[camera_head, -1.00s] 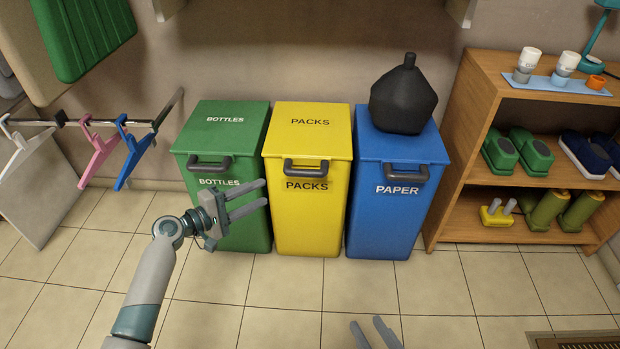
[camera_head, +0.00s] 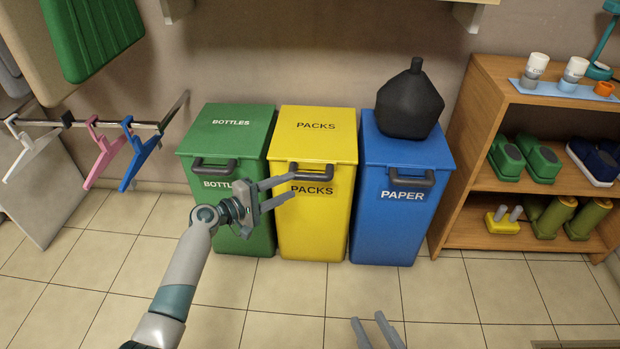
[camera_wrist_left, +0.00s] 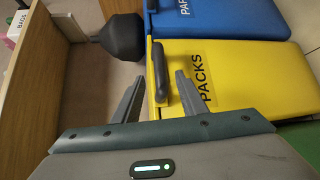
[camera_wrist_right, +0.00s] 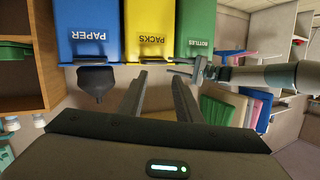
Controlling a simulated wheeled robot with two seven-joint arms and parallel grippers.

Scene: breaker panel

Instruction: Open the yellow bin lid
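The yellow bin (camera_head: 312,222) stands between the green bin and the blue bin, with PACKS on its lid (camera_head: 316,126) and front. Its lid is shut and has a dark grey handle (camera_head: 311,172) at the front edge. My left gripper (camera_head: 291,188) is open and empty, its fingers pointing at the handle. In the left wrist view the handle (camera_wrist_left: 160,73) lies ahead of the open fingertips (camera_wrist_left: 158,88), apart from them as far as I can tell. My right gripper (camera_head: 370,328) is open and empty, low in front of the bins; its fingers (camera_wrist_right: 158,84) also show in the right wrist view.
The green BOTTLES bin (camera_head: 230,130) is close on the left. The blue PAPER bin (camera_head: 388,225) is on the right, with a black bag-like object (camera_head: 409,102) on its lid. A wooden shelf (camera_head: 485,85) stands further right; hangers (camera_head: 106,155) hang at left. The floor in front is clear.

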